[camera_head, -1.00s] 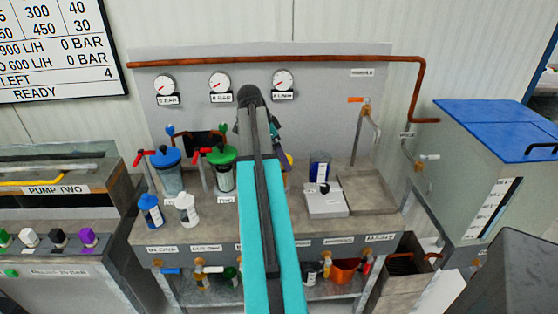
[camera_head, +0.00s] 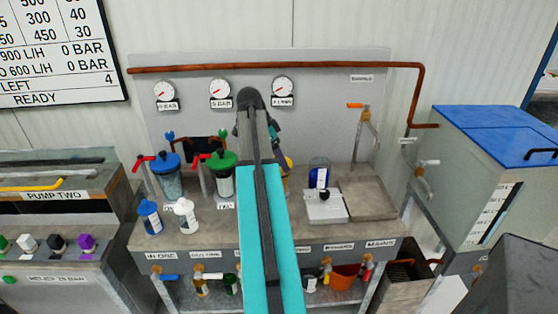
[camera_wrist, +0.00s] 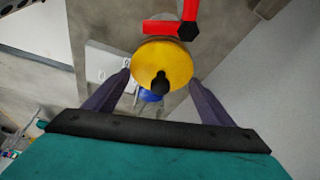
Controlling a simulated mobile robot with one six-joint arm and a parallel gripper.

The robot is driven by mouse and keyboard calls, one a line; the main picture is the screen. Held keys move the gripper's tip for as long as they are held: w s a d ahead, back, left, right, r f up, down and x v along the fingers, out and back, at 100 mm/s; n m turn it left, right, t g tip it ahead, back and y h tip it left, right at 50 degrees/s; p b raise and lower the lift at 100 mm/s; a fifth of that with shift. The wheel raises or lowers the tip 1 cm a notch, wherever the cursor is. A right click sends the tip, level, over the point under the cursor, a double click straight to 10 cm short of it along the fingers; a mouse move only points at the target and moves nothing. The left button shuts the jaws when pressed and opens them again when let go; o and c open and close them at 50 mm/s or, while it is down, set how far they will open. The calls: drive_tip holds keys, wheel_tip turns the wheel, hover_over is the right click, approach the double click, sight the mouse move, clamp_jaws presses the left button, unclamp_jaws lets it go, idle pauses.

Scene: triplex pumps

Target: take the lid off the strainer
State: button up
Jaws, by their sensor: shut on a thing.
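In the wrist view a round yellow lid (camera_wrist: 150,52) with a black knob sits between the two dark fingers of my gripper (camera_wrist: 161,75), which is shut on it. The strainer body under the lid is hidden, so I cannot tell whether the lid still rests on it. In the head view my own arm covers most of this spot; only a bit of yellow (camera_head: 289,161) shows at its right side.
A red valve handle (camera_wrist: 162,27) is close beyond the lid. Left of my arm stand a green-lidded pot (camera_head: 222,160) and a blue-lidded pot (camera_head: 166,162). A white scale (camera_head: 325,207) and a blue-labelled jar (camera_head: 319,177) stand to the right.

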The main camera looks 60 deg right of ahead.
drive_tip(key=shift+r+b, duration=0.35)
drive_tip(key=shift+r, duration=0.85)
drive_tip(key=s+a+r+b, duration=0.1)
drive_tip(key=s+a+b, duration=0.1)
drive_tip(key=s+a, duration=0.9)
drive_tip(key=shift+s+r, duration=0.3)
drive_tip(key=shift+s, duration=0.1)
